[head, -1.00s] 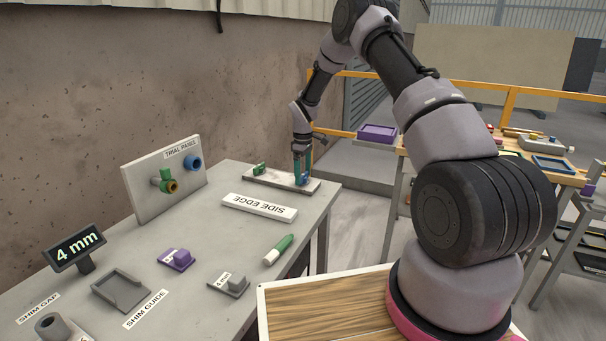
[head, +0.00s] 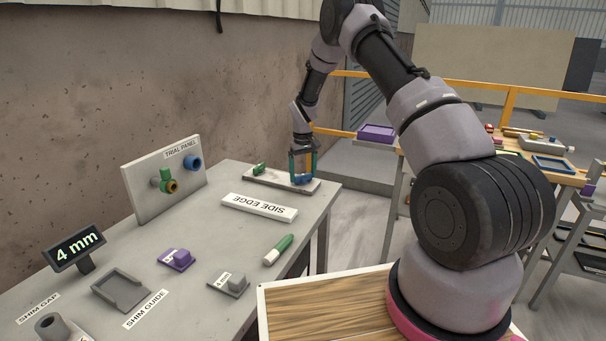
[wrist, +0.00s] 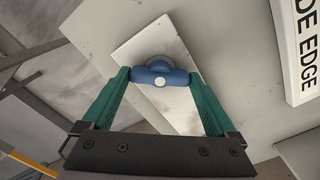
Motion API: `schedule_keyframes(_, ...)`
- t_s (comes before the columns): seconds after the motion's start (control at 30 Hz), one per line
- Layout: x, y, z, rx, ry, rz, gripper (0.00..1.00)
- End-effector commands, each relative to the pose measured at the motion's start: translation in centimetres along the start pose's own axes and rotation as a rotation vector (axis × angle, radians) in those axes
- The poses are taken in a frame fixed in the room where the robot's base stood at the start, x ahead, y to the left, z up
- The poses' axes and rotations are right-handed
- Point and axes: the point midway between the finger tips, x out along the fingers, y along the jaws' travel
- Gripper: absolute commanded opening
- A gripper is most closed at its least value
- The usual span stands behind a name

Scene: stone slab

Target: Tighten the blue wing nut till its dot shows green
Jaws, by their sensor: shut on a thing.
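The blue wing nut (head: 302,180) is at the right end of a pale slab (head: 270,179) on the grey table. In the wrist view the blue wing nut (wrist: 152,70) lies crosswise over a round grey base, and the dot (wrist: 160,82) on it looks white. My gripper (wrist: 160,77) has its two green fingers at the two ends of the nut's wings, shut on it. In the head view my gripper (head: 302,177) points straight down over the nut and partly hides it. The dot cannot be made out in the head view.
A green wing nut (head: 259,168) stands at the slab's left end. A SIDE EDGE block (head: 259,207) lies in front of the slab. The trial panel (head: 150,195) with coloured knobs stands at left. A green and white marker (head: 278,250) lies near the table's right edge.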

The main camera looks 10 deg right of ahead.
Motion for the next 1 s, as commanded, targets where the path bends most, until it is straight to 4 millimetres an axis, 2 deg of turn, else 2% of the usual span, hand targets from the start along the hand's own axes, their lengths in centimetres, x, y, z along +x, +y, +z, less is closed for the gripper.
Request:
schedule_keyframes(0.23,-0.03,0.03,0.00,0.067,0.000,0.001,0.37)
schedule_keyframes(0.67,-0.04,0.05,0.00,0.078,0.000,0.001,0.37)
schedule_keyframes(0.7,-0.04,0.05,0.00,0.078,0.000,0.001,0.96)
schedule_keyframes(0.73,-0.04,0.05,0.00,0.078,0.000,0.001,1.00)
schedule_keyframes(1.0,-0.23,0.03,-0.03,0.077,0.001,0.000,1.00)
